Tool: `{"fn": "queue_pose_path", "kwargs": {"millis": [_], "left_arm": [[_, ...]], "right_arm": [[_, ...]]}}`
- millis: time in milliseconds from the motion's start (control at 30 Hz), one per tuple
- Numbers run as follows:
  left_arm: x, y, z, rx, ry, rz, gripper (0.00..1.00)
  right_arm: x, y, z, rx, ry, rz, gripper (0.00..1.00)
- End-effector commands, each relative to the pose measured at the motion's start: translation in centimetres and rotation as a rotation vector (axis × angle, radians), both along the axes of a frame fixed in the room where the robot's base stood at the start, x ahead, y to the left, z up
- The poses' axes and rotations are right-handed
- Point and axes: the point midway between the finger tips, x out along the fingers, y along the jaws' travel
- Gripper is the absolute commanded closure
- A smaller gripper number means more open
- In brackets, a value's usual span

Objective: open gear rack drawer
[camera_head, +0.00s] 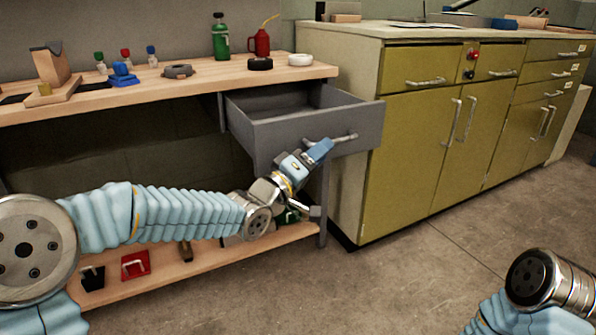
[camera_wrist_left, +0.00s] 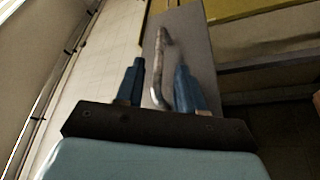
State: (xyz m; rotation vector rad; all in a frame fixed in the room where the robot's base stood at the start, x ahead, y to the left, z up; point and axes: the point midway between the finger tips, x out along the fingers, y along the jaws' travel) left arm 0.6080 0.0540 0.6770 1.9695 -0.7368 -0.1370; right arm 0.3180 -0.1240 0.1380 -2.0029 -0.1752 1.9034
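The grey drawer (camera_head: 315,125) under the wooden bench is pulled out, and its empty inside shows from above. Its bar handle (camera_head: 345,138) is on the front panel. My left gripper (camera_head: 320,150) is at the handle's left part, in front of the drawer. In the left wrist view, the handle (camera_wrist_left: 158,70) runs between the two blue fingers (camera_wrist_left: 158,88), with gaps showing on both sides. The left gripper is open around the handle. My right gripper is out of view; only part of my right arm shows at lower right.
The wooden bench top (camera_head: 205,80) holds bottles, a red oil can (camera_head: 261,43), tape rolls and a blue part. A yellow-green cabinet (camera_head: 410,150) stands close to the drawer's right. A lower shelf (camera_head: 200,265) holds red and black items. The floor in front is clear.

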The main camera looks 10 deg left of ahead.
Motion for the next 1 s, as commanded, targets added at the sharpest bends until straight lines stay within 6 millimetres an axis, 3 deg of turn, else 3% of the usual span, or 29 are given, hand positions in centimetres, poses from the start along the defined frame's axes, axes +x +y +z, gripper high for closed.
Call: {"fn": "queue_pose_path", "kwargs": {"millis": [200,433,867,967,1000], "left_arm": [[-4.4,3.1,-1.1,0.002,0.000,0.002,0.62],[-7.1,4.8,-1.8,0.001,0.000,0.001,0.62],[-7.5,5.1,-2.3,0.003,0.007,0.002,0.62],[-6.7,5.4,-4.7,0.029,0.054,0.024,0.62],[-6.3,5.5,-6.5,0.051,0.089,0.039,0.62]], "right_arm": [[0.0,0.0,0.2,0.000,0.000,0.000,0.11],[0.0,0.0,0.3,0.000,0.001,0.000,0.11],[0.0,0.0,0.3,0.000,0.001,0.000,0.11],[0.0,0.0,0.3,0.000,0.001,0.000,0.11],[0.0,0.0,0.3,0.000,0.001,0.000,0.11]]}}
